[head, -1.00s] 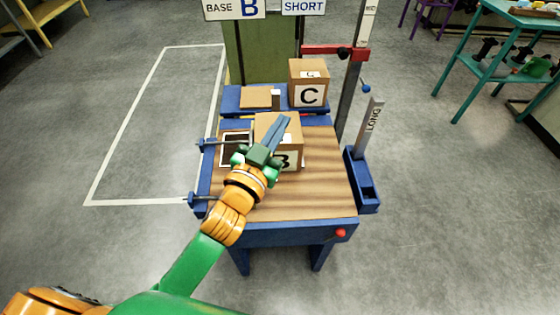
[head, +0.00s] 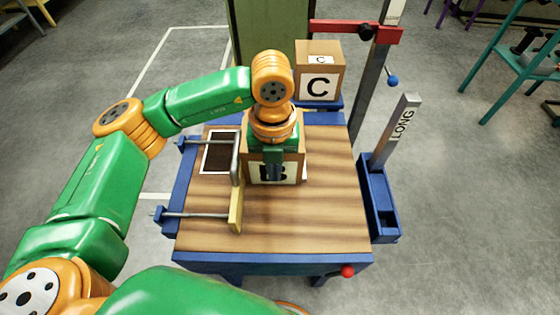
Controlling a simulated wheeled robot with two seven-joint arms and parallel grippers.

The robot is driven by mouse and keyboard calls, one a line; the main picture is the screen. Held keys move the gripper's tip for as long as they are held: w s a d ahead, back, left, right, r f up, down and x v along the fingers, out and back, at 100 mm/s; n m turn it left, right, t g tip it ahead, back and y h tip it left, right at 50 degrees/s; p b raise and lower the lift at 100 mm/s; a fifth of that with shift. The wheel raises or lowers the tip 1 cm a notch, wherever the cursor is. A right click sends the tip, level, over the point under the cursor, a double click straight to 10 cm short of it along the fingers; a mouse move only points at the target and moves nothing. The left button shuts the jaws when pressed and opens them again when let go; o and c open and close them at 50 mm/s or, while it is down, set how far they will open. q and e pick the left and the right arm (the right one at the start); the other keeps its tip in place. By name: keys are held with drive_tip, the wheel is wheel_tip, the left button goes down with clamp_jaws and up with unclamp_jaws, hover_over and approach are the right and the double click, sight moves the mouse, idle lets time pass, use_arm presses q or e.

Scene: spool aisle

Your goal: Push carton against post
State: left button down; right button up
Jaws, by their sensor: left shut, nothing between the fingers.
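A brown carton with a "B" label (head: 298,172) sits on the striped wooden tabletop (head: 310,225), left of its middle. My left gripper (head: 273,176) points down and is shut and empty. It overlaps the carton's near face and hides part of the label; I cannot tell whether it touches. A grey upright post (head: 368,95) with a red arm stands behind the table's right side. A grey post marked "LONG" (head: 396,133) stands tilted in a blue holder at the right edge. The carton is apart from both. My right gripper is not in view.
A carton marked "C" (head: 318,72) stands on a blue ledge at the back. A dark, white-edged rectangle (head: 219,157) lies left of carton B. A rod with a wooden jaw (head: 237,205) reaches in from the left. The tabletop's front and right are clear.

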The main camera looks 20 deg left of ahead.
use_arm(q)
drive_tip(key=f, duration=0.7)
drive_tip(key=shift+s+a+f+p, duration=0.15)
drive_tip(key=shift+s+f+p, duration=0.05)
drive_tip(key=shift+s+p, duration=0.2)
drive_tip(key=shift+w+a+f+p, duration=0.1)
drive_tip(key=shift+w+a+p, duration=0.05)
drive_tip(key=shift+w, duration=0.5)
drive_tip(key=shift+w+a+f+p, duration=0.1)
drive_tip(key=shift+w+p, duration=0.05)
drive_tip(key=shift+w, duration=0.45)
drive_tip(key=shift+w+a, duration=0.2)
drive_tip(key=shift+w, duration=0.55)
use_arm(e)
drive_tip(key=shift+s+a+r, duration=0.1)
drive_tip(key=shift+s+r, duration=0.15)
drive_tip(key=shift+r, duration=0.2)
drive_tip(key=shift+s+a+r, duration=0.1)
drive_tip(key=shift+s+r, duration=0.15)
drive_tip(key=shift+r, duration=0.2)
